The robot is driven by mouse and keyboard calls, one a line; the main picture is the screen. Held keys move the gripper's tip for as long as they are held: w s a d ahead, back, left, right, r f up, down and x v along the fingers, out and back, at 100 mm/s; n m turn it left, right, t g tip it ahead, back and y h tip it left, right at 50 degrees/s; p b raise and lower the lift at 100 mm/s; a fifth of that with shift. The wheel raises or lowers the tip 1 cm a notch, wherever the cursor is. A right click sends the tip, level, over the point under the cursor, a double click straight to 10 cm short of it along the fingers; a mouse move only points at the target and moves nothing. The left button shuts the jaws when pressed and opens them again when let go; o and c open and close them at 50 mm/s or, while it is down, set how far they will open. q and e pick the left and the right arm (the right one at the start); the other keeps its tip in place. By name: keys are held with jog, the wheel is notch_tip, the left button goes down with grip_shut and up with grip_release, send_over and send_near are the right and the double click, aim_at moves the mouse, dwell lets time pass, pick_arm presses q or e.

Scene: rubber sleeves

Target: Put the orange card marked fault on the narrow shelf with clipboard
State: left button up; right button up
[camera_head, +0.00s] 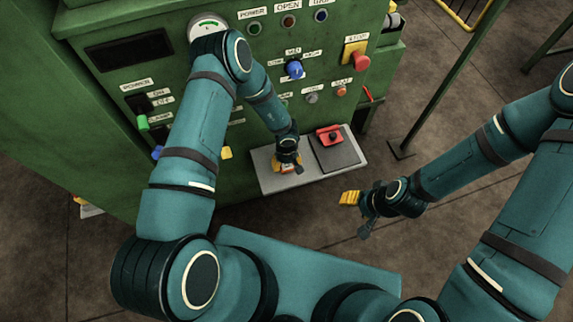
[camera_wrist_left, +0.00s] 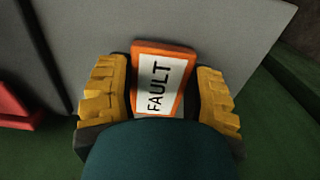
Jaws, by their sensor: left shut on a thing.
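The orange card with a white label reading FAULT (camera_wrist_left: 163,80) sits between the two yellow fingers of my left gripper (camera_wrist_left: 160,95), which is shut on it. In the head view my left gripper (camera_head: 286,164) is at the left part of the narrow light grey shelf (camera_head: 267,178) on the green machine. A bit of the card (camera_head: 287,170) shows there, mostly hidden by the gripper. I cannot tell whether the card touches the shelf. The dark clipboard (camera_head: 341,154) with its red clip (camera_head: 330,135) lies on the shelf's right part. My right gripper (camera_head: 357,214) is open and empty, right of the shelf.
The green machine front (camera_head: 100,95) rises behind the shelf, with a blue knob (camera_head: 294,69), a red stop button (camera_head: 361,62) and a green switch (camera_head: 143,123). A green post (camera_head: 440,80) stands at right. The floor around my right gripper is clear.

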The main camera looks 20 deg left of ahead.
pick_arm(q)
jog(key=shift+f, duration=0.5)
jog(key=shift+r, duration=0.1)
jog(key=o, duration=1.1)
notch_tip(320, 180, up, 11)
jog(key=p, duration=0.3)
jog(key=s+d+r+m+h, duration=0.1)
jog(key=s+r, duration=0.2)
jog(key=s, duration=0.2)
jog(key=s+d+r+m+t+h, duration=0.1)
jog(key=s+r+m, duration=0.1)
jog(key=s, duration=0.3)
jog(key=s+d+r+m+h, duration=0.1)
jog(key=s+d+r+m, duration=0.1)
jog(key=s+r, duration=0.2)
jog(key=shift+s+r+t+h+p, duration=0.1)
jog(key=shift+s+t+h+p, duration=0.25)
jog(key=shift+s, duration=0.35)
